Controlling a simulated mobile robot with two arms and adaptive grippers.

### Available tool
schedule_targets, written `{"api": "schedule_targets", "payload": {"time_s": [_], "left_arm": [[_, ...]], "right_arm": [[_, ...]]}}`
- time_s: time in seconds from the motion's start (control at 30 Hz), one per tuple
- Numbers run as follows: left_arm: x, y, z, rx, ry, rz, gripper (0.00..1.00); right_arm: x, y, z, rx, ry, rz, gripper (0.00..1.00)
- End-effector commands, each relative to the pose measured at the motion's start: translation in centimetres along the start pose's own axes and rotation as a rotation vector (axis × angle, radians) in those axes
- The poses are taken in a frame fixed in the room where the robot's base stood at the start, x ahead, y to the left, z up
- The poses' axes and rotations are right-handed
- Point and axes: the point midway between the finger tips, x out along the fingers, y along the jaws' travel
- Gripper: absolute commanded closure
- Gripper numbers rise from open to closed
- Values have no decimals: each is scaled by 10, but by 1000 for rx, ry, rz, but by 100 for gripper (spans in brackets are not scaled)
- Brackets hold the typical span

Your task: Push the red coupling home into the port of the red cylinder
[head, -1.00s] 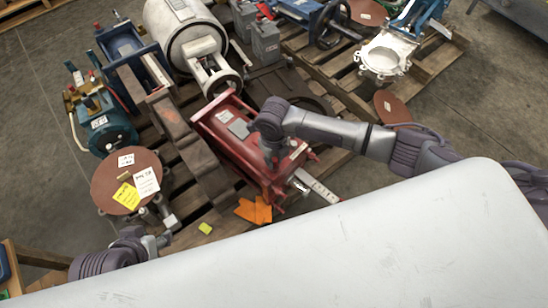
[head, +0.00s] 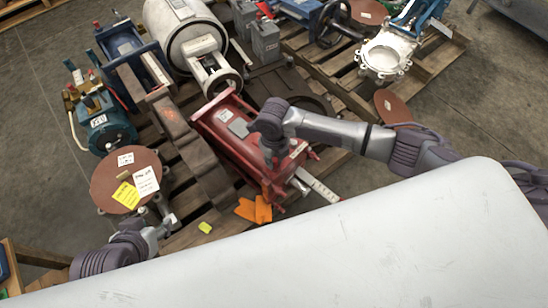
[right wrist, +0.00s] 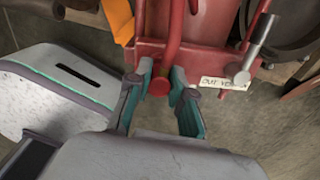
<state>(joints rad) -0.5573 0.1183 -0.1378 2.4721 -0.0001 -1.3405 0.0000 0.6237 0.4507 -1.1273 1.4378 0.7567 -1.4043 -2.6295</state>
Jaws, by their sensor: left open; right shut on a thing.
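The red cylinder (head: 240,145) lies on the pallet in the middle of the head view; its red body (right wrist: 205,50) fills the top of the right wrist view. My right gripper (right wrist: 161,80) is shut on the red coupling (right wrist: 159,88), which shows as a round red end between the teal pads. A red hose runs up from it. In the head view my right gripper (head: 273,154) is over the cylinder's near end and hides the coupling. I cannot make out the port or how deep the coupling sits. My left gripper (head: 165,228) is open and empty beside the pallet's near edge.
A brown disc with notes (head: 127,180) stands left of the cylinder. A dark beam (head: 190,145) lies along its left side. Orange tags (head: 254,210) hang at its near end. In the right wrist view a grey handle (right wrist: 259,45) stands right of the coupling, above a white label (right wrist: 222,83).

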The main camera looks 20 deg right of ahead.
Motion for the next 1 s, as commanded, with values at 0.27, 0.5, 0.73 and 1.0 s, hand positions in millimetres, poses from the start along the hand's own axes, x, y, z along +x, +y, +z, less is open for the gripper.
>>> {"api": "schedule_targets", "payload": {"time_s": [0.27, 0.5, 0.73, 1.0], "left_arm": [[1, 1, -4, 1, 23, 2, 50], [2, 2, -7, 1, 40, 4, 50], [2, 2, -7, 1, 38, 4, 50], [2, 1, -7, -1, 37, 2, 50]], "right_arm": [[2, 0, 0, 0, 0, 0, 100], [3, 0, 0, 0, 0, 0, 60], [3, 0, 0, 0, 0, 0, 49], [-8, 0, 1, -1, -1, 0, 49]]}}
